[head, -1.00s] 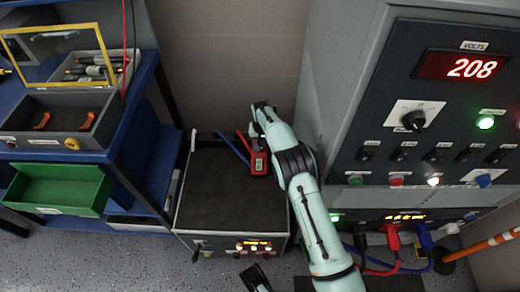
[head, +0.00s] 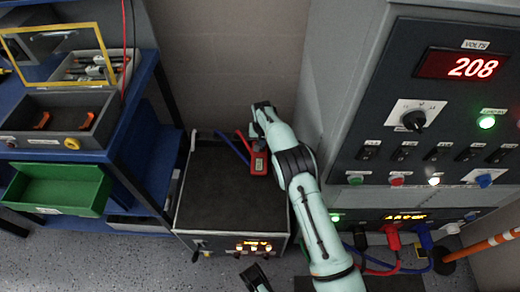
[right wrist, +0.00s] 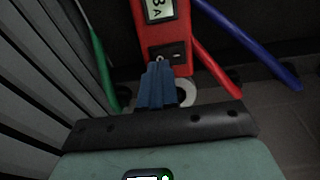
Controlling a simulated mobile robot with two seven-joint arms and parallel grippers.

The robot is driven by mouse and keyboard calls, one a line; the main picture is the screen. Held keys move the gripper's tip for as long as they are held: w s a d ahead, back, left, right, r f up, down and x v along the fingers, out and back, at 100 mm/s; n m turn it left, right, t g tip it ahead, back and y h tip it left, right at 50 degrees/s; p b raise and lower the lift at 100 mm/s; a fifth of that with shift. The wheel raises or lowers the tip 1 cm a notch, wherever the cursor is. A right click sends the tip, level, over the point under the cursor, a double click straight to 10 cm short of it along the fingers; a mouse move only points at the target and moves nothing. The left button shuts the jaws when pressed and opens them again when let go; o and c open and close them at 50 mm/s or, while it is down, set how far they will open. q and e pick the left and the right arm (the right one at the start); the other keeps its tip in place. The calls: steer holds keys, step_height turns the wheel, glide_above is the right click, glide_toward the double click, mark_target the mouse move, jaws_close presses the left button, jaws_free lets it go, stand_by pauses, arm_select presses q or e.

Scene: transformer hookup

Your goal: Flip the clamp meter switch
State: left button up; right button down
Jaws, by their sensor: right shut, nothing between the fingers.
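The red clamp meter (head: 259,163) is on the far part of the dark-topped unit (head: 225,205), beside the cabinet. In the right wrist view the red meter body (right wrist: 183,30) shows a lit screen and a dark switch panel (right wrist: 167,50) below it. My right gripper (right wrist: 158,66) is shut and empty, its blue fingertips at the lower edge of the switch panel. I cannot tell whether they touch the switch. In the head view the fingers are hard to make out behind my wrist. My left gripper (head: 255,278) shows only partly at the bottom edge.
Red and blue cables (right wrist: 268,65) run beside the meter. The tall cabinet (head: 340,100) with a red 208 volts display stands right of my right arm. A blue shelf with a green bin (head: 60,190) is at the left. The near part of the unit's top is clear.

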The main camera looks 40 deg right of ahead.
steer(key=shift+f+b, duration=0.4)
steer(key=shift+f, duration=0.35)
steer(key=shift+r, duration=0.15)
steer(key=shift+r+p, duration=0.85)
steer(key=shift+r, duration=2.55)
